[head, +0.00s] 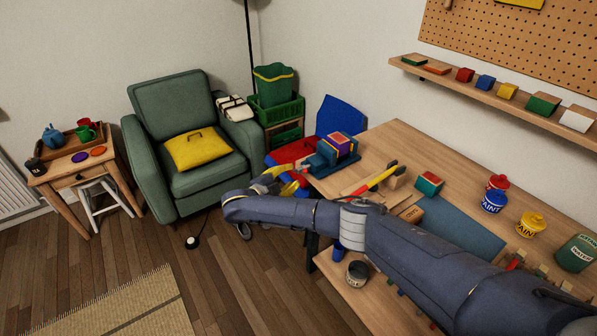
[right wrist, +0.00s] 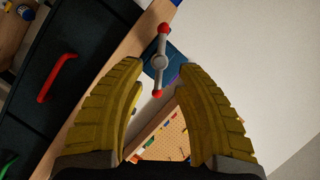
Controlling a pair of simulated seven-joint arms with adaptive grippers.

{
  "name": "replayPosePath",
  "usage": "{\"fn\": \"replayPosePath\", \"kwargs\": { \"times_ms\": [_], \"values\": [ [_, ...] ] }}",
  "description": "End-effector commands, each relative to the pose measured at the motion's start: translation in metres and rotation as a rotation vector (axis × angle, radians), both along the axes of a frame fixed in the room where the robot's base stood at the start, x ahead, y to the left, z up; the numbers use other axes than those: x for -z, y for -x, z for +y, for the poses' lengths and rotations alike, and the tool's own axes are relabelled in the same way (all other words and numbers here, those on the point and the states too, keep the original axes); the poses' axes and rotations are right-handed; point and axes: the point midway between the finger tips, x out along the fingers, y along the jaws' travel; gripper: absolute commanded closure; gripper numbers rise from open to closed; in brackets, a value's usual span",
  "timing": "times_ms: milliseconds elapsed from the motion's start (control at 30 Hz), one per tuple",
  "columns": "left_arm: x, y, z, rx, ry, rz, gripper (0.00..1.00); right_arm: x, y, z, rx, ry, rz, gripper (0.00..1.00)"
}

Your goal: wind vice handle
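The blue vice (head: 322,160) is at the near left corner of the workbench, with a multicoloured block (head: 339,140) at its jaws. Its handle is a bar with red ball ends on a grey hub (right wrist: 161,62). In the right wrist view the bar stands nearly upright in the picture, just beyond and between the fingertips. I cannot make out the handle in the head view. My right gripper (head: 284,178) has yellow fingers and is beside the vice. In the right wrist view the gripper (right wrist: 162,68) is open, with nothing between its fingers. My left gripper is not in view.
The workbench (head: 390,140) holds a red-and-black tool (head: 378,176), a green-and-red block (head: 429,184) and paint tins (head: 494,201). A red-and-blue chair (head: 340,118) stands close behind the vice. A green armchair (head: 185,150) is further left. A red drawer handle (right wrist: 62,78) shows in the wrist view.

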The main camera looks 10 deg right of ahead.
Motion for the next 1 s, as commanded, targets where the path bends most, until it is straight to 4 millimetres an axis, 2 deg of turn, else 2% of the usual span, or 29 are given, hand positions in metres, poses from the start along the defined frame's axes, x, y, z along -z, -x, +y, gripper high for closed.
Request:
{"fn": "replayPosePath", "kwargs": {
  "times_ms": [200, 400, 900, 1000],
  "values": [
    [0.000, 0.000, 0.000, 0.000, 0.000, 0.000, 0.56, 0.006, -0.020, -0.024, 0.001, 0.002, -0.001, 0.66],
    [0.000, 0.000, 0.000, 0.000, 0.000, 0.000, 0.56, 0.010, -0.031, -0.036, 0.001, 0.001, 0.000, 0.66],
    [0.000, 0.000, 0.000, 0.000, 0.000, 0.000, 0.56, 0.012, -0.035, -0.041, -0.001, -0.001, 0.000, 0.65],
    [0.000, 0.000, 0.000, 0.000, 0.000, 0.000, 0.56, 0.012, -0.035, -0.041, -0.001, -0.001, 0.000, 0.76]
  ]
}}
